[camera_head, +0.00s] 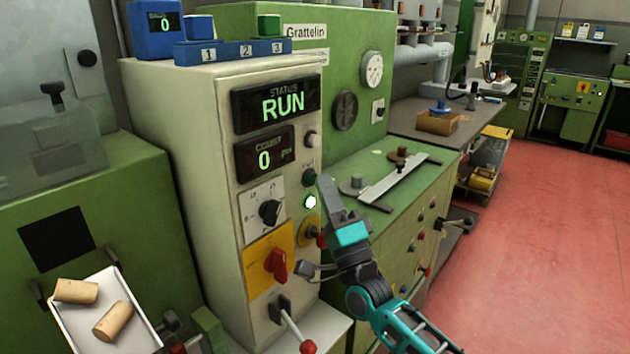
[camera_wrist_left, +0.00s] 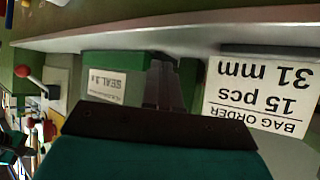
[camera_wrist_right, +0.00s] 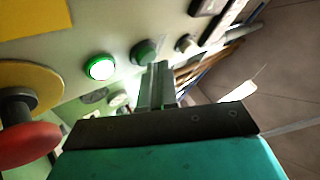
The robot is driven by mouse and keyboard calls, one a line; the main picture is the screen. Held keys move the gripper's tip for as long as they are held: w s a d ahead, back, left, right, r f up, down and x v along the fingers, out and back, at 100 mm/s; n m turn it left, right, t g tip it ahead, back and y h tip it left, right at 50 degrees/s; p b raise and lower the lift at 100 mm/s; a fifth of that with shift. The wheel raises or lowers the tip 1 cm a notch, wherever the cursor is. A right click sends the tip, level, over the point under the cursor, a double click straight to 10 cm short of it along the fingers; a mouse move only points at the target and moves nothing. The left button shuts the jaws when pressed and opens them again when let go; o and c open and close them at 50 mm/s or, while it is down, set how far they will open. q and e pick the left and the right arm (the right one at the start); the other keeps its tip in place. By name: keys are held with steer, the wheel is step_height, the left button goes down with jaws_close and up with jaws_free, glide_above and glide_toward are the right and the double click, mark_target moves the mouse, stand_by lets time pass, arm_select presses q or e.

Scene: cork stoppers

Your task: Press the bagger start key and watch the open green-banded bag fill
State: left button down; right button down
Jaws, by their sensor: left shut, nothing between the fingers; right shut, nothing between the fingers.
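The bagger's pale control cabinet (camera_head: 195,150) shows green RUN on its status display (camera_head: 275,103) and 0 on its count display (camera_head: 264,157). A lit green button (camera_head: 311,202) and a dark green button (camera_head: 309,177) sit on its front; their labels are unreadable. My right gripper (camera_head: 324,186) is shut and empty beside them. In the right wrist view its fingertips (camera_wrist_right: 158,68) are close to the dark green button (camera_wrist_right: 144,52), right of the lit one (camera_wrist_right: 101,68); contact is unclear. My left gripper (camera_wrist_left: 163,72) is shut and empty. I see no green-banded bag.
A card (camera_wrist_left: 262,98) reads "BAG ORDER 15 pcs 31 mm", upside down. A white tray (camera_head: 145,338) holds two corks. A red selector (camera_head: 276,264) and a red-knobbed lever (camera_head: 307,346) project from the cabinet. A green bench (camera_head: 425,155) stands right of it; red floor (camera_head: 540,240) is clear.

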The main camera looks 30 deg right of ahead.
stand_by(0.5)
arm_select(q)
steer(key=shift+r+p, duration=0.25)
steer(key=shift+p, duration=0.05)
arm_select(e)
steer(key=shift+s+d, duration=0.3)
steer(key=shift+s, duration=0.4)
steer(key=shift+s, duration=0.1)
arm_select(q)
steer(key=shift+r+p, duration=0.75)
arm_select(e)
steer(key=s, duration=0.1)
steer(key=s+d, duration=0.1)
steer(key=s, duration=0.1)
steer(key=s+d, duration=0.1)
steer(key=shift+s, duration=0.25)
